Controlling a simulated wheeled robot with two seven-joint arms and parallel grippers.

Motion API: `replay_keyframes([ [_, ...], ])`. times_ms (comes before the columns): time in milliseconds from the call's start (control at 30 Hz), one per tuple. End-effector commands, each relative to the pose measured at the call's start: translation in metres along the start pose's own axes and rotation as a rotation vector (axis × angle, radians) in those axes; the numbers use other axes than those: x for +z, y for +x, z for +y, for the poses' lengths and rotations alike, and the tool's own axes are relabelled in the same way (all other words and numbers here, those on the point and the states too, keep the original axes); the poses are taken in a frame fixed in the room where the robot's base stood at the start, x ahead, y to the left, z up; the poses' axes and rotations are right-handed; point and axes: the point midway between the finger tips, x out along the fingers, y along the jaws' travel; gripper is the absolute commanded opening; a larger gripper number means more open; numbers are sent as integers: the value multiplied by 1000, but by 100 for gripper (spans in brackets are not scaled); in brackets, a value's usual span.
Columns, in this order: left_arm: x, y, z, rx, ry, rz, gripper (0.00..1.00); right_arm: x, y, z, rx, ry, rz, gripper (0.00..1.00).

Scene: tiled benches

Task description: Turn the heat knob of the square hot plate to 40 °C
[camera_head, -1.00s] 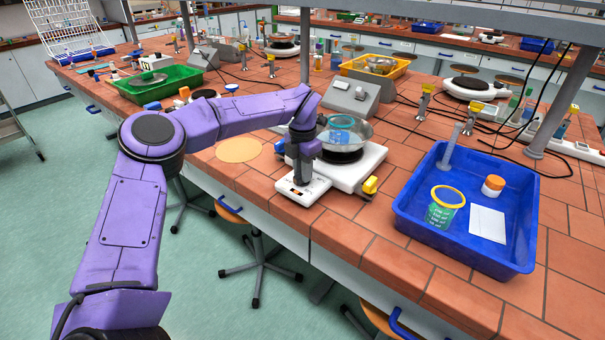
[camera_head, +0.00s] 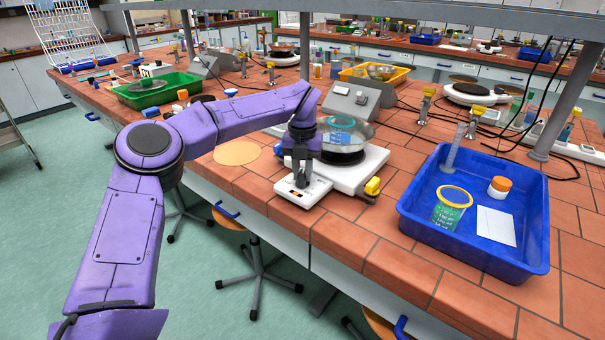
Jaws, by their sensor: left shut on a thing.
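The square white hot plate (camera_head: 355,179) stands near the front edge of the tiled bench. A metal bowl (camera_head: 359,134) with a blue-rimmed item in it rests on its dark heating disc. My left gripper (camera_head: 301,184) points down over the hot plate's front control panel (camera_head: 313,194). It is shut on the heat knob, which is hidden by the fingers. The knob's scale and setting cannot be read. My right gripper is not in view.
A blue tray (camera_head: 425,229) to the right holds a beaker (camera_head: 451,208), a cylinder, an orange-capped jar and a white card. A yellow gas tap (camera_head: 372,187) stands close beside the hot plate.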

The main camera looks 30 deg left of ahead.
Motion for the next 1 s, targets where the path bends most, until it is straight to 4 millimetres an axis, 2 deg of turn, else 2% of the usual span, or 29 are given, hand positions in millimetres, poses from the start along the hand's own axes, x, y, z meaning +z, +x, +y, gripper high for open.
replay_keyframes([
  [500, 1, -3, 0, -2, -20, -7, 0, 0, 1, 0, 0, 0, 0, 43],
  [533, 1, -3, 0, -2, -20, -7, 26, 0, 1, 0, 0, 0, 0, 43],
  [600, 1, -3, 0, -2, -20, -6, 49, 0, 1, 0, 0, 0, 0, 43],
  [867, 1, -1, 0, -1, -19, -3, 49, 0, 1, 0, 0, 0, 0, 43],
  [1000, 1, -14, 0, -1, -20, -6, 49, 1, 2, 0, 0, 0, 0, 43],
])
